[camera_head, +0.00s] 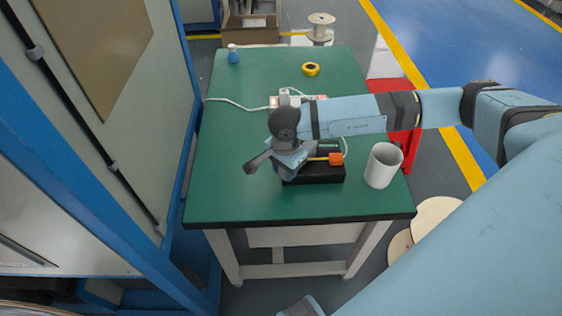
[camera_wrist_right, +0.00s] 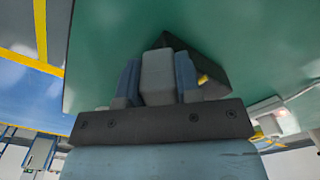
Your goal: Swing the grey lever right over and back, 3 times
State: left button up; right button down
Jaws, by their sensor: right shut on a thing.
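A black device (camera_head: 318,175) sits near the front of the green table (camera_head: 235,190), with an orange block (camera_head: 336,159) on a yellow rod at its right. My right gripper (camera_head: 287,160) is low over the device's left side, partly hidden by my own wrist. In the right wrist view, the two blue fingers are shut on the grey lever (camera_wrist_right: 158,78), with the black device (camera_wrist_right: 190,60) behind it. In the head view, a dark grey bar sticks out to the left of the gripper; I cannot tell whether it is part of the lever.
A white cylinder (camera_head: 383,165) stands to the right of the device. A power strip with a white cable (camera_head: 235,103) lies behind my wrist. A yellow tape roll (camera_head: 311,69) and a blue bottle (camera_head: 233,54) are farther back. The table's left front is clear.

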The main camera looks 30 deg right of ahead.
jog(key=shift+s+d+n, duration=0.1)
jog(key=shift+s+n, duration=0.1)
jog(key=shift+n, duration=0.1)
dwell(0.4)
jog(key=c, duration=0.8)
grip_release()
jog(key=shift+r, duration=0.1)
notch_tip(320, 180, up, 14)
